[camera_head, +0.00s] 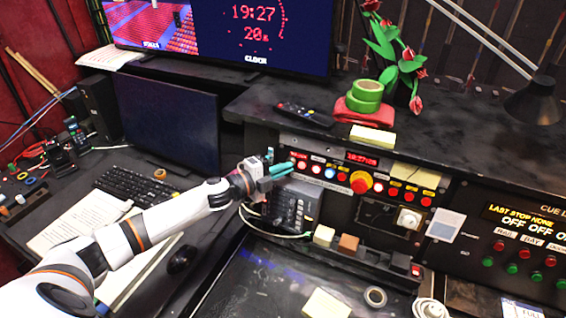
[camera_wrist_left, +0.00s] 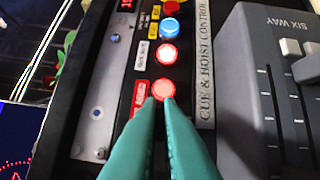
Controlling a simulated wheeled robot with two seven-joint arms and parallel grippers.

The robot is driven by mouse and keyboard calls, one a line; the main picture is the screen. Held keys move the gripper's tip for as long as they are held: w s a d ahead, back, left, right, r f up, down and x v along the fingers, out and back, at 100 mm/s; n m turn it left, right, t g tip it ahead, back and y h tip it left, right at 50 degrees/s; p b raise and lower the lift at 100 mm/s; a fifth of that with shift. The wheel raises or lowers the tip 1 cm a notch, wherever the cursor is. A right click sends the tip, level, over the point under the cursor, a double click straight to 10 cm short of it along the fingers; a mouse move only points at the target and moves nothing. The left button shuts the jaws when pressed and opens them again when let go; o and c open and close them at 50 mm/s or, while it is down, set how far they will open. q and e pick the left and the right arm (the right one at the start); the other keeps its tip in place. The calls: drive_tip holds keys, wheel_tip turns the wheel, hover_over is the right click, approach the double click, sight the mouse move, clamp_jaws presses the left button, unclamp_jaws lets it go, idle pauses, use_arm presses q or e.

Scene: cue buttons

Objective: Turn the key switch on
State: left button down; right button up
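I cannot pick out a key switch with certainty. The control panel (camera_head: 327,184) carries a row of lit buttons, a large red mushroom button (camera_head: 360,182) and a red digital display. A white round knob (camera_head: 409,218) sits on a plate lower right. My left gripper (camera_head: 291,166) is at the panel's left end; its teal fingers look shut together and empty. In the left wrist view the fingertips (camera_wrist_left: 158,101) are right at a lit red round button (camera_wrist_left: 165,89); I cannot tell whether they touch it. My right gripper is not in view.
A grey slider box (camera_head: 291,207) stands below the left gripper and also fills the right of the wrist view (camera_wrist_left: 272,95). Green tape rolls (camera_head: 367,91), a remote (camera_head: 305,114) and flowers stand above the panel.

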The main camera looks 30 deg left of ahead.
use_arm(q)
drive_tip(key=shift+m+g+p, duration=0.4)
drive_tip(key=shift+m+p, duration=0.15)
drive_tip(key=shift+m, duration=0.05)
drive_tip(key=c, duration=1.6)
unclamp_jaws()
drive_tip(key=b+v, duration=0.4)
drive_tip(key=v, duration=0.8)
drive_tip(key=shift+b, duration=0.35)
drive_tip(key=shift+d, duration=0.1)
